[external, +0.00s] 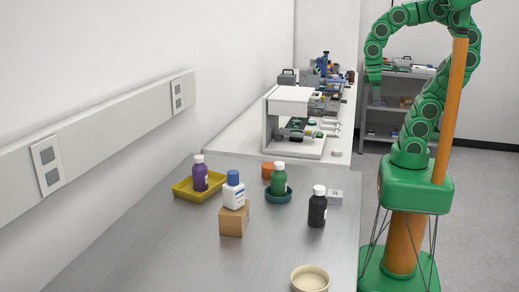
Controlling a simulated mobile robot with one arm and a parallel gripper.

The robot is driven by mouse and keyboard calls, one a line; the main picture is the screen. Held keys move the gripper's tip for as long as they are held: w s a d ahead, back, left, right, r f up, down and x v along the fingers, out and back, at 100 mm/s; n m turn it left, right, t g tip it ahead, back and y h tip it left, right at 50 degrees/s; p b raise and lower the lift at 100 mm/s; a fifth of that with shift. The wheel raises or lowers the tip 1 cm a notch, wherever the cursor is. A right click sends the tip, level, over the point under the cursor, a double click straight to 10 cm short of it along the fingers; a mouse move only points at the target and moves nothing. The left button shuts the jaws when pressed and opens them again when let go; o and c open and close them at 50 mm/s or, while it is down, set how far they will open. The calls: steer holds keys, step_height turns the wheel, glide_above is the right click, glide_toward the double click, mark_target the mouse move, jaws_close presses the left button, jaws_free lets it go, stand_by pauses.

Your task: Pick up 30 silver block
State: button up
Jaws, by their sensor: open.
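A small silver-grey block (335,196) with a faint marking on its top lies on the metal table. It is just right of and behind a black bottle with a white cap. The marking is too small to read, so I cannot confirm the 30. My gripper (374,79) hangs at the down-turned end of my green arm, high up and well away from the block. It is small in the picture; it is open, and nothing shows in it.
The metal table (130,245) holds the black bottle (317,210), a purple bottle (201,178) in a yellow tray (181,190), a white bottle (233,190) on a wooden block (233,222), a green bottle (278,180) in a teal dish, an orange block (267,170) and a cream bowl (310,279).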

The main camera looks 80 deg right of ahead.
steer(key=w+a+r+n+t+y, duration=0.25)
steer(key=w+a, duration=0.35)
steer(key=a, duration=0.4)
steer(key=w+a+r+n+t+y, duration=0.1)
steer(key=w+a+n+t+y, duration=0.15)
steer(key=w+a, duration=0.6)
steer(key=w+a+r+m+t+y, duration=0.1)
steer(key=a+r+t+y, duration=0.15)
steer(key=a, duration=0.75)
steer(key=w+a+r+m+t+y, duration=0.1)
steer(key=a+r+t, duration=0.15)
steer(key=a, duration=0.75)
steer(key=w+a+r+m+t+y, duration=0.15)
steer(key=a+r, duration=0.25)
steer(key=a, duration=0.6)
steer(key=s+d+f+m+t+h, duration=0.1)
steer(key=s+d+f+t+h, duration=0.3)
steer(key=s+f+h, duration=0.75)
steer(key=y, duration=0.2)
glide_toward(335, 193)
steer(key=w, duration=0.3)
steer(key=shift+w+d+f, duration=0.2)
steer(key=shift+w+f, duration=0.2)
steer(key=shift+f+x, duration=0.15)
steer(key=shift+x, duration=1.7)
steer(key=shift+f+x, duration=0.2)
steer(key=shift+x, duration=1.65)
